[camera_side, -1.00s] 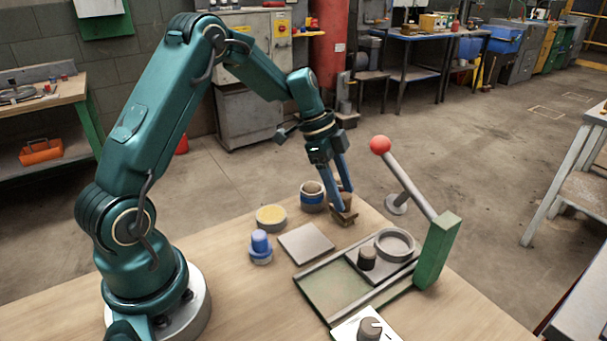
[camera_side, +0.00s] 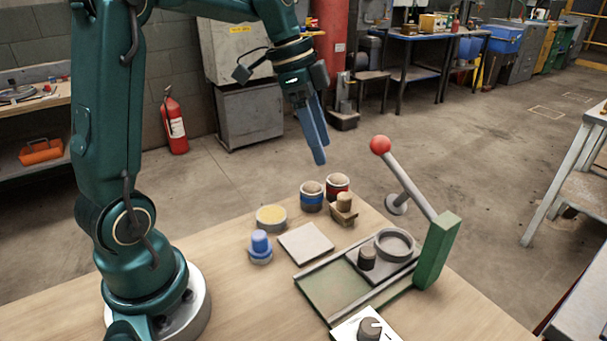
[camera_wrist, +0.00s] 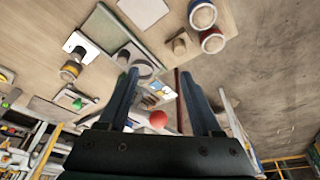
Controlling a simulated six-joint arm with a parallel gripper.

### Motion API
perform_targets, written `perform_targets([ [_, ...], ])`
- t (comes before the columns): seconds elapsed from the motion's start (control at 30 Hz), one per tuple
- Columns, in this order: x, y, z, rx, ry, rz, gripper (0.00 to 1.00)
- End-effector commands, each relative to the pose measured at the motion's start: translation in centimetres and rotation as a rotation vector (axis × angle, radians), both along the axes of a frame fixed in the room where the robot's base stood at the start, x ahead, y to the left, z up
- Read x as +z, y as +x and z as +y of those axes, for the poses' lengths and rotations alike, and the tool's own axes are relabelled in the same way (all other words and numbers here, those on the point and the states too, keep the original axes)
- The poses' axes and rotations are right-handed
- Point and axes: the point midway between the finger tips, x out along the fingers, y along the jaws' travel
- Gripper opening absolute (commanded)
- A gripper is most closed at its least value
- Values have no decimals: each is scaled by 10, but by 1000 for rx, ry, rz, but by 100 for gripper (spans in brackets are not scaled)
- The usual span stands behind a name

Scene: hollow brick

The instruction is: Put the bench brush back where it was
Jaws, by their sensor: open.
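The bench brush (camera_side: 344,213), a small wooden block with a knob-like handle, stands on the table near its back edge, beside two jars. It also shows in the wrist view (camera_wrist: 180,43), upper middle. My gripper (camera_side: 319,160) is raised well above the table, up and to the left of the brush in the side view, apart from it. In the wrist view my gripper (camera_wrist: 160,85) has its two fingers spread with nothing held between them.
A blue-banded jar (camera_side: 312,196) and a red-banded jar (camera_side: 337,184) stand close to the brush. A yellow-topped tin (camera_side: 271,217), a blue-capped item (camera_side: 260,247) and a grey plate (camera_side: 306,243) lie nearer. A green press with a red-balled lever (camera_side: 381,145) rises at right.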

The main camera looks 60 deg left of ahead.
Motion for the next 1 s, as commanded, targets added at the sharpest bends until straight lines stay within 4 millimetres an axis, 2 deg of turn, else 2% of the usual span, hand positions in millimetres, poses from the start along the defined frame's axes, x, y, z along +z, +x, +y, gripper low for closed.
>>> perform_targets([
  [0.03,6,-14,-14,55,18,-4,66],
  [0.2,11,-59,-42,282,42,-24,66],
  [0.4,1,-110,-61,531,18,-94,66],
  [0.5,-7,-128,-64,626,-11,-128,66],
  [0.7,-18,-145,-67,730,-55,-164,66],
  [1.0,-19,-146,-67,745,-62,-166,66],
])
